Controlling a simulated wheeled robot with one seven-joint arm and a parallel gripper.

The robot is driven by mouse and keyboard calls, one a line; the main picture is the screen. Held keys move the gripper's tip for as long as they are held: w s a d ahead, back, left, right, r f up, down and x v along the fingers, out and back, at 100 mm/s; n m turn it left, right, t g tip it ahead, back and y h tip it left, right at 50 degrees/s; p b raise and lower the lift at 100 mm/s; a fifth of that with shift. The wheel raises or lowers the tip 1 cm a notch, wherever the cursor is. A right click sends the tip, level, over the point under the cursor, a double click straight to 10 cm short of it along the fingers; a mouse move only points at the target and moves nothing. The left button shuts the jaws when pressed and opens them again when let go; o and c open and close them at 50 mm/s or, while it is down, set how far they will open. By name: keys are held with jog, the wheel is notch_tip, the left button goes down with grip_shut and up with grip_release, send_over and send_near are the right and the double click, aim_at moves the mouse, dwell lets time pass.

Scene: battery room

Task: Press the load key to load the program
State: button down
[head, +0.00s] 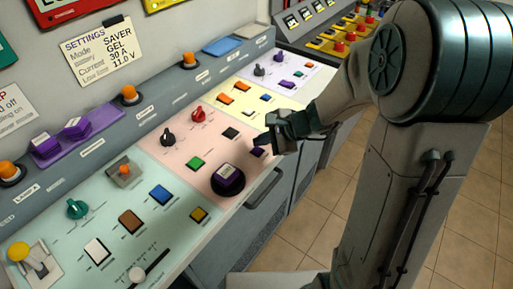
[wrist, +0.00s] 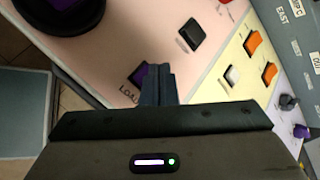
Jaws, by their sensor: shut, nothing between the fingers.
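The load key is a small purple square key (head: 257,152) on the pink panel section, near the console's front edge. In the wrist view the purple key (wrist: 139,74) has "LOAD" printed beside it and is partly hidden by my fingers. My gripper (head: 266,141) is shut and empty, its fingertips right over or beside the key. In the wrist view the closed fingertips (wrist: 158,70) overlap the key's right side. I cannot tell whether they touch it.
A large round purple-topped knob (head: 228,180) stands left of the key. A dark key (head: 231,133) and a green key (head: 195,163) lie close by. A yellow section with orange keys (head: 227,100) lies beyond. Tiled floor (head: 310,200) is clear in front of the console.

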aim_at(261, 154)
jog(key=shift+r, duration=0.1)
notch_tip(261, 154, up, 5)
jog(key=p, duration=0.4)
dwell(0.8)
jog(key=s+d+r+n+h, duration=0.3)
jog(key=s+d+n, duration=0.3)
jog(key=s, duration=0.3)
jog(key=s+d+r+n+g+h, duration=0.1)
jog(key=s+d+r+n+h, duration=0.3)
jog(key=s+n, duration=0.4)
jog(key=shift+s+d+r+h, duration=0.2)
jog(key=shift+s+d+h, duration=0.4)
jog(key=shift+s+d, duration=0.5)
jog(key=shift+w, duration=0.2)
